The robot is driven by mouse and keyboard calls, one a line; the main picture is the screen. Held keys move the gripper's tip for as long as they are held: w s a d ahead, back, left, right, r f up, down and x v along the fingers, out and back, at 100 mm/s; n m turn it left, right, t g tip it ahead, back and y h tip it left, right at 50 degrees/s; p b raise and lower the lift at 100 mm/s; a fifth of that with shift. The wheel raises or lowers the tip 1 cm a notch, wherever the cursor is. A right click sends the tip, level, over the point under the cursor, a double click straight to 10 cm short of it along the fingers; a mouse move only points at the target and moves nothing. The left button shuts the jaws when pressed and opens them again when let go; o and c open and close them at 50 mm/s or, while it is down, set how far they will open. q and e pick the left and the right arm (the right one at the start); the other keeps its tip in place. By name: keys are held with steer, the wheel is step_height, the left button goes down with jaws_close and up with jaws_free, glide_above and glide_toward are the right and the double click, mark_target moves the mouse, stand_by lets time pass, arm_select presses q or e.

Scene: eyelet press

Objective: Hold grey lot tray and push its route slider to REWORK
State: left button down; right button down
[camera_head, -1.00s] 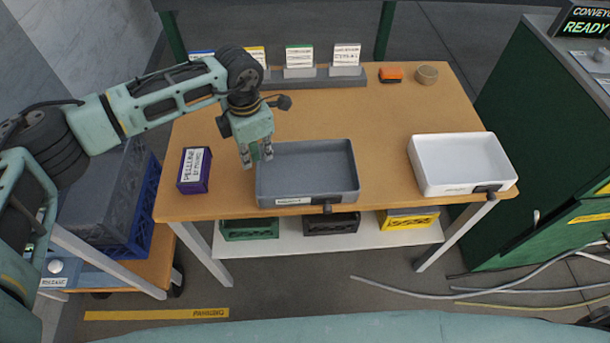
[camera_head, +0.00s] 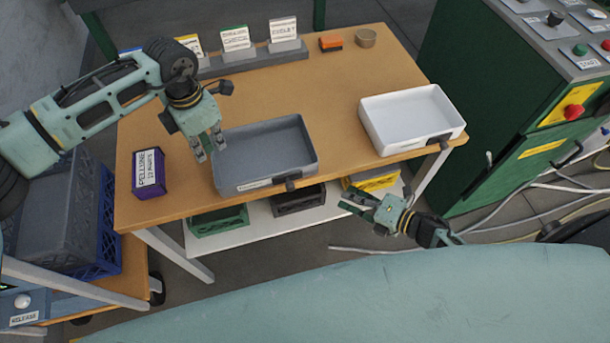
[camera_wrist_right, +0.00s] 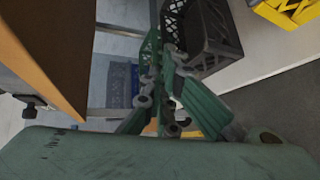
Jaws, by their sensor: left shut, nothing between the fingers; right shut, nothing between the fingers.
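The grey lot tray (camera_head: 265,150) sits empty near the table's front edge in the head view. Its front wall carries a white label and a dark slider piece (camera_head: 292,181) toward the right; the slider's route marking is too small to read. My left gripper (camera_head: 210,152) is shut with nothing held, pointing down at the tray's left wall near the back corner; I cannot tell whether it touches. My right gripper (camera_head: 346,202) is shut and empty, in front of the table, right of and apart from the slider. Its fingers also show in the right wrist view (camera_wrist_right: 158,75).
A white tray (camera_head: 371,125) stands to the right on the table (camera_head: 340,75). A purple box (camera_head: 148,172) lies left of the grey tray. Cards in a rack (camera_head: 250,62) stand behind. Crates (camera_head: 219,222) sit on the lower shelf. A green machine (camera_head: 490,100) is at right.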

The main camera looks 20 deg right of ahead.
mark_target(289, 184)
arm_select(q)
steer(key=shift+s+f, duration=0.25)
steer(key=shift+f, duration=0.05)
arm_select(e)
steer(key=s+a+r+n+g+y, duration=0.25)
steer(key=r+n+g, duration=0.2)
steer(key=n, duration=0.35)
steer(key=s+a+r+n+g+y, duration=0.1)
steer(key=s+r+n+g+y, duration=0.15)
steer(key=r+n, duration=0.5)
steer(key=w+d+r+n+g, duration=0.1)
steer(key=r+n, duration=0.4)
steer(key=r, duration=0.2)
steer(key=w+d+r+n+g+h, duration=0.1)
steer(key=w+r+n+g, duration=0.1)
steer(key=r+n, duration=0.3)
steer(key=shift+w+d+r+g, duration=0.2)
steer(key=shift+r+g, duration=0.1)
steer(key=shift+r, duration=0.55)
steer(key=shift+n, duration=0.25)
steer(key=x, duration=1.4)
steer(key=shift+f, duration=0.15)
